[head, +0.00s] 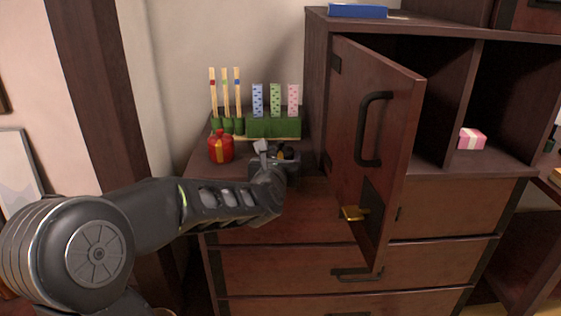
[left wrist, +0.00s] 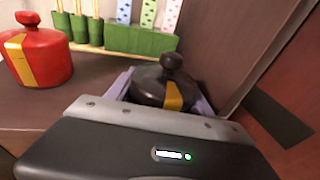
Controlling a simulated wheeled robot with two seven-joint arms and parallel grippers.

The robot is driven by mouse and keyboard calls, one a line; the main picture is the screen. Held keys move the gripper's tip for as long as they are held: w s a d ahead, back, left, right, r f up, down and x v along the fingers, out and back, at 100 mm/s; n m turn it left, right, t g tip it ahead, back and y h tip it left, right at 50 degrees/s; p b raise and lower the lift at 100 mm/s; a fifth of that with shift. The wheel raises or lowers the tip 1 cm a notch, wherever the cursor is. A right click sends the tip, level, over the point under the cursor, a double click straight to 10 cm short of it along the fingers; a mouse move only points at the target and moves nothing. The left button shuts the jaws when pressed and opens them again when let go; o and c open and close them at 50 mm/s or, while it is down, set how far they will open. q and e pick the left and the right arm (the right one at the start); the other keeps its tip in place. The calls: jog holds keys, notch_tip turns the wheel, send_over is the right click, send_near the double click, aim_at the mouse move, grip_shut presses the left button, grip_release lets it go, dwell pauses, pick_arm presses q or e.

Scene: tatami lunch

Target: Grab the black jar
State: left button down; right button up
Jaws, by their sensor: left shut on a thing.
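The black jar (left wrist: 160,82) has a round knob lid and a yellow stripe. In the left wrist view it sits between the fingers of my left gripper (left wrist: 158,92), which is shut on it. In the head view the jar (head: 287,153) is mostly hidden behind my left gripper (head: 277,160), at the front of the cabinet top. I cannot tell whether the jar touches the surface. My right gripper is not in view.
A red jar (head: 221,147) with a yellow stripe stands left of the gripper. A green holder (head: 272,127) with sticks and patterned blocks stands behind. An open cabinet door (head: 372,150) is close on the right. A pink box (head: 472,139) lies in a compartment.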

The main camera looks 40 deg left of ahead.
pick_arm(q)
jog(key=shift+r, duration=0.1)
notch_tip(320, 180, up, 10)
jog(key=p, duration=0.3)
jog(key=shift+p, duration=0.4)
